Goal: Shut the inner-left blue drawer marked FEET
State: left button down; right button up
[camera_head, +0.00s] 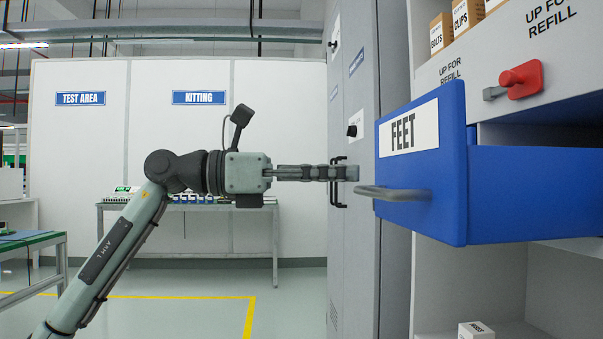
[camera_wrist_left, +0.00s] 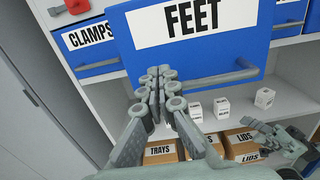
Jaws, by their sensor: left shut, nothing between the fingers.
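The blue drawer marked FEET (camera_head: 420,180) stands pulled out of the grey cabinet at the right, its grey bar handle (camera_head: 395,193) on its front. In the left wrist view its front (camera_wrist_left: 200,40) fills the top middle, with the handle (camera_wrist_left: 212,78) along its lower edge. My left gripper (camera_head: 354,173) is shut and empty, level with the drawer front and just left of it in the head view. In the left wrist view its fingertips (camera_wrist_left: 160,85) point at the lower left of the front; contact cannot be told. My right gripper (camera_wrist_left: 275,138) seems to show low right, its fingers unclear.
A red latch (camera_head: 522,80) sits on the cabinet above the drawer. A blue CLAMPS drawer (camera_wrist_left: 92,58) is beside FEET. Cartons (camera_wrist_left: 160,155) and small white boxes (camera_wrist_left: 264,98) stand on shelves below. A tall grey locker (camera_head: 353,100) stands behind my left gripper.

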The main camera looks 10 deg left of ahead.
aim_at(387, 170)
pick_arm(q)
jog(key=shift+x, duration=1.95)
